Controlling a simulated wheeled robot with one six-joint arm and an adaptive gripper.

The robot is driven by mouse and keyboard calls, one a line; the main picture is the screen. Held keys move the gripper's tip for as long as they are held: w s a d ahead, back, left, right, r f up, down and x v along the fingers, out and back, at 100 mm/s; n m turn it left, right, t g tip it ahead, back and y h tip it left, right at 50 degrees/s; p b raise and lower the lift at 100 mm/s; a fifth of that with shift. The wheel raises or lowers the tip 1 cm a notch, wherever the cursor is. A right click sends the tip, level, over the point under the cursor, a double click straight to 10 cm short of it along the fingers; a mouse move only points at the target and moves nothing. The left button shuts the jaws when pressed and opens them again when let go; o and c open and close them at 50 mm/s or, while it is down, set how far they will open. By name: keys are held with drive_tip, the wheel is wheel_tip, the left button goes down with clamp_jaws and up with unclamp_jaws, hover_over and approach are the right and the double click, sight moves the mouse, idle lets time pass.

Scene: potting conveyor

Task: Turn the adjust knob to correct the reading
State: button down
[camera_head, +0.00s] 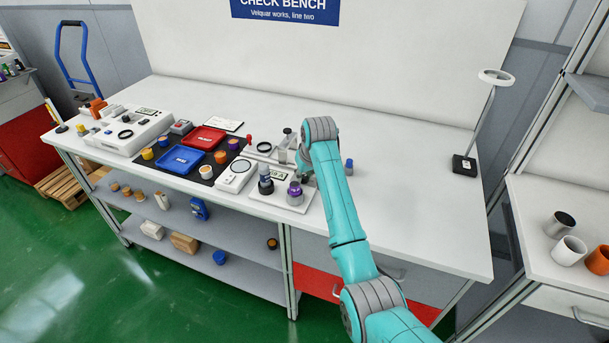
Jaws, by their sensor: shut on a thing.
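A small white device (290,205) with a reading label, partly legible as "9 A", sits near the front edge of the bench. A purple knob-like part (295,189) stands at its right end. A dark knob-like part with a grey top (265,184) stands at its left. My gripper (303,177) is at the end of the teal arm, pointing down beside the device. It is shut on the purple knob, as far as I can see. The wrist hides most of its fingers, so the exact contact is unclear.
Left of the device are a white round-dial unit (236,177), a blue tray (180,160), a red tray (202,139) and several small pots. A blue part (349,166) stands right of my wrist.

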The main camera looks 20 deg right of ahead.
drive_tip(key=c, duration=1)
unclamp_jaws()
drive_tip(key=shift+o, duration=0.2)
drive_tip(key=v, duration=1.2)
